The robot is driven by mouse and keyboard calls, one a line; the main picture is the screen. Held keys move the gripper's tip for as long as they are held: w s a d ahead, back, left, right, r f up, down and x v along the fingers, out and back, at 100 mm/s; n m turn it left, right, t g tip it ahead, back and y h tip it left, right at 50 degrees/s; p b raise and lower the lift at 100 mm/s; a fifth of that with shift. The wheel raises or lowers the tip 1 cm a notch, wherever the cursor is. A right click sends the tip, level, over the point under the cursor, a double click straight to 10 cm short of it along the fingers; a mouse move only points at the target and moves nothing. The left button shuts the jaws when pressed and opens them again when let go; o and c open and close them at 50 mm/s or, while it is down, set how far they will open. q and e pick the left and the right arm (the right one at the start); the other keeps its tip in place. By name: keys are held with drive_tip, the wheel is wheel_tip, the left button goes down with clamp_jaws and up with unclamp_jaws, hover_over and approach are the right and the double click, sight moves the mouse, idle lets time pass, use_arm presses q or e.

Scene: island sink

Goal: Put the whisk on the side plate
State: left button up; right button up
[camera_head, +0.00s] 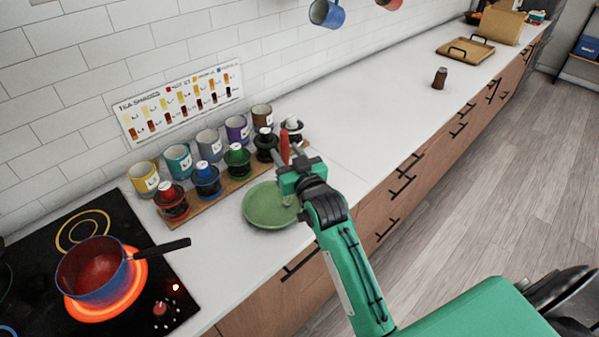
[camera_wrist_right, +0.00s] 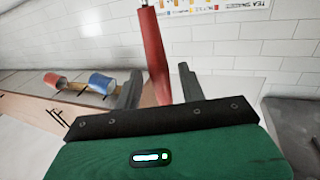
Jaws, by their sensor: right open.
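The whisk's red handle (camera_head: 284,147) stands up by my right gripper (camera_head: 288,158) in the head view. In the right wrist view the handle (camera_wrist_right: 155,55) runs between the two spread fingers of the same gripper (camera_wrist_right: 160,86), with gaps at its sides. A small pale part of the whisk seems to show below the gripper over the plate; the rest is hidden. The green side plate (camera_head: 262,208) lies on the white counter, just below and left of the gripper, partly covered by it. My left gripper is not in view.
A wooden rack (camera_head: 190,214) with coloured mugs and lidded jars stands behind the plate. A blue pan (camera_head: 95,285) sits on a glowing hob ring at the left, its handle (camera_head: 160,250) pointing towards the plate. The counter to the right is mostly clear, with a brown shaker (camera_head: 440,78).

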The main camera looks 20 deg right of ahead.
drive_tip(key=s+b, duration=0.2)
drive_tip(key=s, duration=0.8)
drive_tip(key=shift+s, duration=0.15)
drive_tip(key=shift+d+f, duration=0.1)
